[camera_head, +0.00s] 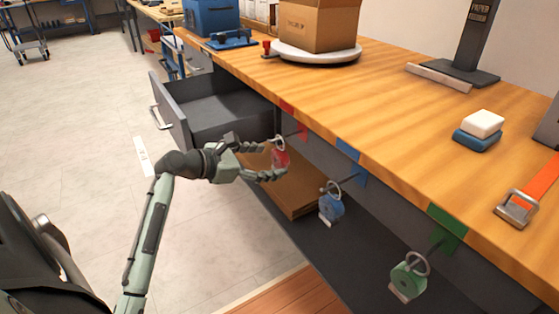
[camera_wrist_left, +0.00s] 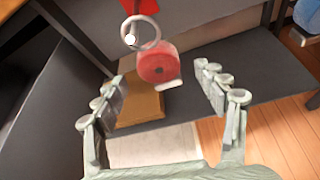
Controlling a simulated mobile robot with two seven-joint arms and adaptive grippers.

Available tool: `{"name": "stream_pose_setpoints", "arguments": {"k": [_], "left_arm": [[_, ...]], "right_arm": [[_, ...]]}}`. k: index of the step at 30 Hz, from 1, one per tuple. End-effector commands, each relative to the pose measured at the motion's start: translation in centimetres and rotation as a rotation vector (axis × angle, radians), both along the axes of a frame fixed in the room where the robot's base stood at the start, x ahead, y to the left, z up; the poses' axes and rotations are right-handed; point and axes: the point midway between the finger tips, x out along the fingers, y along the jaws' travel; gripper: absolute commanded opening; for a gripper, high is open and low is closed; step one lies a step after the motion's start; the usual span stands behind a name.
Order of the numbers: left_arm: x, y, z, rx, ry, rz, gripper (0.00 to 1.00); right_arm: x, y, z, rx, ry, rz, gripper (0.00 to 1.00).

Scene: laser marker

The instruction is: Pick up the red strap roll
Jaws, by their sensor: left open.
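The red strap roll (camera_head: 281,157) hangs by a metal ring on a hook at the table's front edge, below a red marker (camera_head: 287,106). In the left wrist view the red strap roll (camera_wrist_left: 160,64) shows ahead, between the two fingers and beyond the tips, with its ring above it. My left gripper (camera_head: 273,160) is open around the roll's place in the head view; whether it touches the roll cannot be told. In the left wrist view my left gripper (camera_wrist_left: 163,95) shows spread fingers with nothing held. My right gripper is not in view.
A blue roll (camera_head: 331,206) and a green roll (camera_head: 406,280) hang to the right. An open grey drawer (camera_head: 215,106) stands out on the left. A cardboard piece (camera_head: 297,196) lies on the lower shelf. The wooden tabletop (camera_head: 390,110) is above.

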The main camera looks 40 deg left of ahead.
Motion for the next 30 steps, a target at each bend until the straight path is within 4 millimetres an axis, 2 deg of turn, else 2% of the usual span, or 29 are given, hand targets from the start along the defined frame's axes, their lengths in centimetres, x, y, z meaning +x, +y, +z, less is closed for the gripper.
{"name": "stream_pose_setpoints", "arguments": {"k": [6, 9, 17, 20, 30], "left_arm": [[3.1, -0.9, -1.0, 0.0, 0.0, -0.001, 0.71], [3.9, -1.1, -1.3, 0.001, 0.001, -0.001, 0.71], [4.2, -1.3, -1.4, 0.003, 0.001, 0.0, 0.71], [4.2, -1.3, -1.5, 0.003, 0.001, 0.0, 0.62], [4.2, -1.2, -1.5, 0.003, 0.001, 0.0, 0.19]], "right_arm": [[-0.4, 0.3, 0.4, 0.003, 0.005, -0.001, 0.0], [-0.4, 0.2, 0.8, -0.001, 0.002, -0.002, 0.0], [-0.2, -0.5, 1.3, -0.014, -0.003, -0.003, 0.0], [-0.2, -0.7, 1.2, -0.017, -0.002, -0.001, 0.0], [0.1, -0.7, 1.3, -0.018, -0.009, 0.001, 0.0]]}}
